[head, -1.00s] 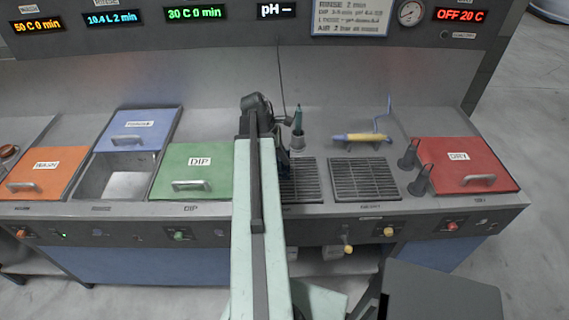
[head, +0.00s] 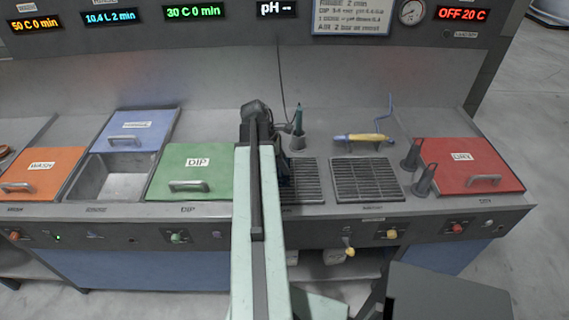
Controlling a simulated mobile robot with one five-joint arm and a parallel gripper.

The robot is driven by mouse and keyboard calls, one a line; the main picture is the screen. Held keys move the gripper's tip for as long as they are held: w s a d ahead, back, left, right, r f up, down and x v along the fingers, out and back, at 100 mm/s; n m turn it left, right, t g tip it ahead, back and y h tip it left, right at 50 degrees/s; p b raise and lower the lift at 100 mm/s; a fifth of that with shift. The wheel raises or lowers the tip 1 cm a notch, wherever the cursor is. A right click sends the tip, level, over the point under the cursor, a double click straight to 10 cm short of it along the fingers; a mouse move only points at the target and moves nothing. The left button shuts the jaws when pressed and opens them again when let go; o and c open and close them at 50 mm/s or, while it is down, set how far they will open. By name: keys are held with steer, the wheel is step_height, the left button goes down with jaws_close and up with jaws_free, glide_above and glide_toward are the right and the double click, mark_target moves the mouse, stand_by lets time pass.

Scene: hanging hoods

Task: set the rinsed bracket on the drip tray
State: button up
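My arm reaches away over the bench, and my gripper (head: 283,172) points down beside its far end, over the left slatted grate. The arm and wrist hide most of it, so its fingers cannot be made out. A small dark bluish shape shows at its lower end; I cannot tell if it is the bracket or part of the gripper. No bracket is clearly visible elsewhere. Two dark slatted grates are set in the bench: the left grate (head: 307,181), partly behind my arm, and the right grate (head: 366,180), bare. Their labels are too small to read.
Left are an orange WASH lid (head: 43,172), an open basin (head: 121,178) with its blue lid (head: 138,134) slid back, and a green DIP lid (head: 192,172). Right are two dark upright posts (head: 424,180) and a red DRY lid (head: 468,166).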

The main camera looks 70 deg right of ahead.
steer(key=p+v, duration=1.1)
steer(key=v, duration=0.1)
steer(key=shift+r, duration=0.15)
steer(key=w+a+f+m+t, duration=0.1)
steer(key=w+a+m+t, duration=0.15)
steer(key=w+a, duration=2.35)
steer(key=w+a+m+t, duration=0.1)
steer(key=w+a, duration=0.2)
steer(key=a, duration=1.1)
steer(key=w+a+y, duration=0.1)
steer(key=w+a, duration=0.1)
steer(key=a, duration=1.3)
steer(key=shift+w+f+m+t+y, duration=0.3)
steer(key=shift+w+f+m+t, duration=0.05)
steer(key=shift+f, duration=0.1)
